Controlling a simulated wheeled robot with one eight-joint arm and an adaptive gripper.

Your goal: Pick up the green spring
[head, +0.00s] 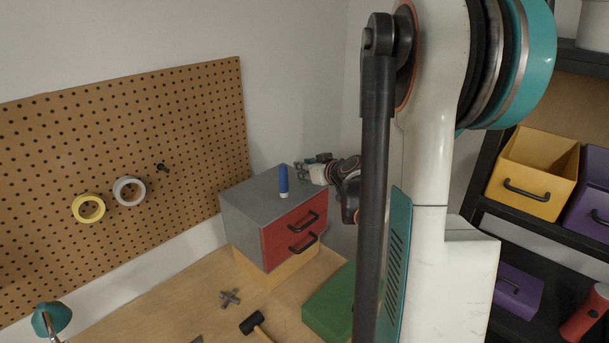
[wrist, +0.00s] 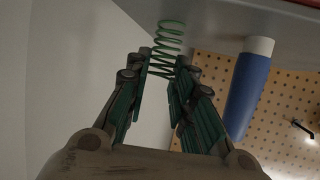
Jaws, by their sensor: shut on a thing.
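The green spring (wrist: 169,38) is a thin open coil in the wrist view, between the two fingers of my gripper (wrist: 163,68). The fingers are shut on its near part, and its far coils stick out past the fingertips, close to a grey surface. In the head view my gripper (head: 312,163) is small and far off, at the top back right of the grey cabinet (head: 245,188). I cannot clearly make out the spring there. I cannot tell whether the spring touches the cabinet.
A blue tube with a white end (head: 283,180) stands on the cabinet, close beside my gripper; it also shows in the wrist view (wrist: 247,95). The cabinet has red drawers (head: 292,227). A pegboard (head: 190,120) is on the wall. A green box (head: 328,303) and a hammer (head: 252,323) are on the workbench.

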